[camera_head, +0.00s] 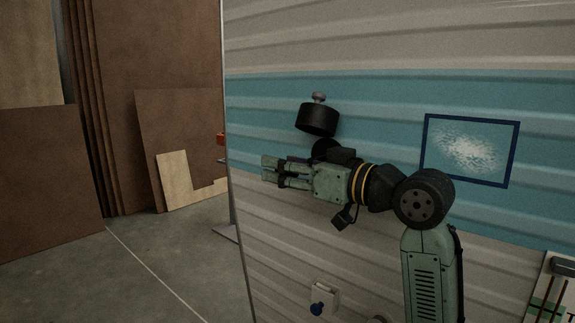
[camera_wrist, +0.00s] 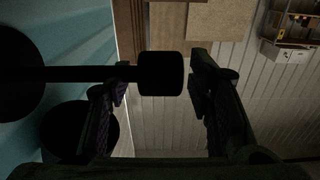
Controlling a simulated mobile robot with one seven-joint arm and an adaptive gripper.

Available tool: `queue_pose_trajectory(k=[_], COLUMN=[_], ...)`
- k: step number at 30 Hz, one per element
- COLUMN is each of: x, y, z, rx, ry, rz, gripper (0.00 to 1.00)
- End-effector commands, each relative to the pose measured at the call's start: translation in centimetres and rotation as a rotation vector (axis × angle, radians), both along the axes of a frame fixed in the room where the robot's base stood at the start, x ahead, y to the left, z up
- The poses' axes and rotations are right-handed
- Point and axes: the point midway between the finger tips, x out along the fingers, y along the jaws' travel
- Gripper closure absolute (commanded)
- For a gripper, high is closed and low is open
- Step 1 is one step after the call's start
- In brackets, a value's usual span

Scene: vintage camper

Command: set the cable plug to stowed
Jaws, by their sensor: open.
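I cannot tell for sure which part is the cable plug. A small pale box with a round blue part (camera_head: 318,309) sits low on the camper wall in the head view. Higher up, a black drum-shaped fitting (camera_head: 317,120) with a grey knob on top stands out just above my gripper (camera_head: 268,169). My gripper points left, beside the wall, with its fingers apart. In the wrist view, a dark rod ending in a black block (camera_wrist: 160,73) lies across the gap between the fingertips. Whether the fingers touch it is not clear, and no grip shows.
The camper wall (camera_head: 270,85) is ribbed, teal and cream. A shelf (camera_wrist: 295,25) shows far off in the wrist view.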

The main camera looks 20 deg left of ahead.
Motion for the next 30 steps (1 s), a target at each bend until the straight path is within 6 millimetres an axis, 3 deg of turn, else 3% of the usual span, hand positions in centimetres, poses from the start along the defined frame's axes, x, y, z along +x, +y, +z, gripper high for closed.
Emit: queue_pose_trajectory(k=[22,30], x=[-0.02,-0.03], y=[-0.03,-0.03], z=[0.01,0.02], rx=[0.0,0.0], ry=[0.0,-0.001], rz=[0.0,0.0], gripper=[0.99,1.0])
